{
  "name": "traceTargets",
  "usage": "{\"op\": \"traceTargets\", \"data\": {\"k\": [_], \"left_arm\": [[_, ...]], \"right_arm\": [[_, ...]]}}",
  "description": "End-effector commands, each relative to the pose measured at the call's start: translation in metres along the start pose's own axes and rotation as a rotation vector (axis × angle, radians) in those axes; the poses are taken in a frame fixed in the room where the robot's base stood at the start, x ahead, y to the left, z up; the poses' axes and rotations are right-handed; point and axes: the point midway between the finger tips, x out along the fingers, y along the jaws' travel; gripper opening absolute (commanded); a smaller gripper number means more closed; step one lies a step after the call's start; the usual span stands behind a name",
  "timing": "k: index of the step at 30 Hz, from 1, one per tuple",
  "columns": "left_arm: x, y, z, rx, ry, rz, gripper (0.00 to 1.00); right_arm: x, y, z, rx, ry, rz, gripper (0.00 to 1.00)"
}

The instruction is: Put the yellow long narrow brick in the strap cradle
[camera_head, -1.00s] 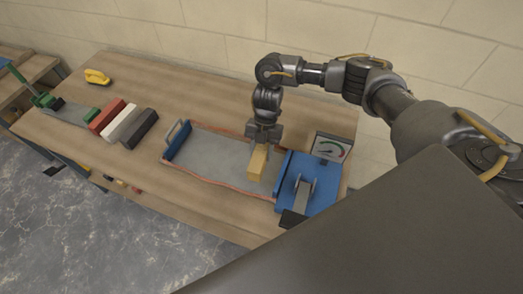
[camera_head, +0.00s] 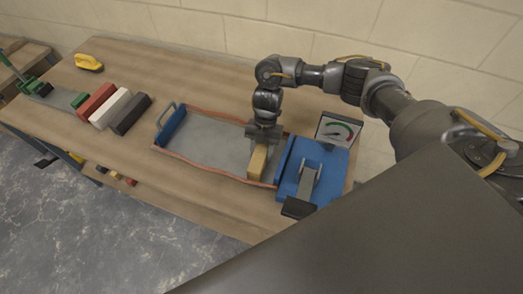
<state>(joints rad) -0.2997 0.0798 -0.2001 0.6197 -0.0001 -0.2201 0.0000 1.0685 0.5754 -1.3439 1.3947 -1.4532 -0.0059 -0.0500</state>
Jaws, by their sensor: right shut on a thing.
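The yellow long narrow brick (camera_head: 258,162) is in my right gripper (camera_head: 262,142), which is shut on its upper end from above. The brick is at the right end of a grey tray-like bed with a reddish-orange edging (camera_head: 215,175), beside the blue block. I take this bed to be the strap cradle. I cannot tell whether the brick's underside touches the bed. My left gripper is not in view.
Red (camera_head: 97,102), white (camera_head: 110,109) and dark grey (camera_head: 130,114) bricks lie farther left. A yellow-handled tool (camera_head: 89,62) lies at the back left.

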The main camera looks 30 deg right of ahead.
Motion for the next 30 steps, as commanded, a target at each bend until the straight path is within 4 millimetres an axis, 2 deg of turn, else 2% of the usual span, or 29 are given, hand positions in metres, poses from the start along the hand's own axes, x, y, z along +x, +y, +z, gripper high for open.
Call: {"op": "traceTargets", "data": {"k": [26,27,30], "left_arm": [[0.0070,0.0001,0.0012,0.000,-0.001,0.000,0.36],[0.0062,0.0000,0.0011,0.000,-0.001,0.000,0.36],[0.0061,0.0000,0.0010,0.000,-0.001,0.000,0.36]], "right_arm": [[0.0075,0.0009,0.0031,-0.001,0.001,0.002,0.00],[0.0066,0.0009,0.0029,-0.001,0.000,0.002,0.44],[0.0067,0.0008,0.0028,-0.001,0.000,0.002,0.57]]}}
